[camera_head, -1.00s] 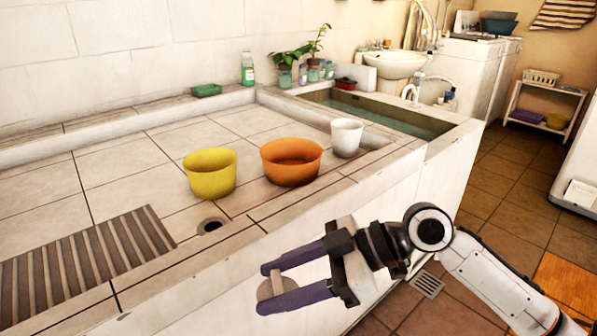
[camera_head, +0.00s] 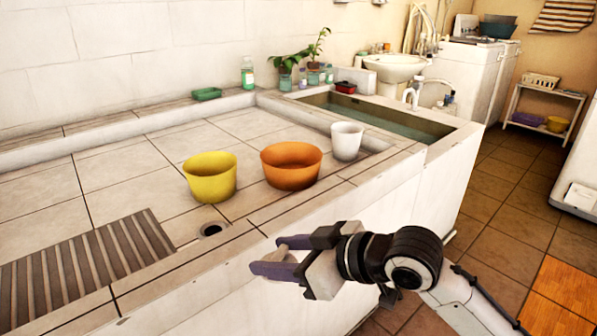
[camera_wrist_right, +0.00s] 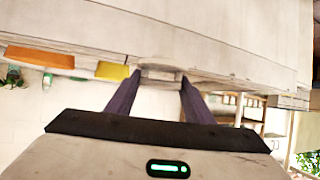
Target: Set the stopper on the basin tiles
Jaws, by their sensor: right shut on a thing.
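The stopper (camera_wrist_right: 160,73) is a small pale grey piece between my right gripper's fingertips in the right wrist view. My right gripper (camera_head: 277,257) is shut on it, its purple fingers pointing left in the head view. There the fingers mostly hide the stopper. The gripper is beside the basin's front rim, to the lower right of the drain hole (camera_head: 213,229). The basin tiles (camera_head: 130,185) are pale and square. My left gripper is in neither view.
A yellow bowl (camera_head: 210,178), an orange bowl (camera_head: 291,166) and a white cup (camera_head: 346,141) stand on the tiles behind the drain. A ribbed slab (camera_head: 85,262) lies at the left. Bare tiles lie behind the slab. A water trough (camera_head: 390,117) is beyond the cup.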

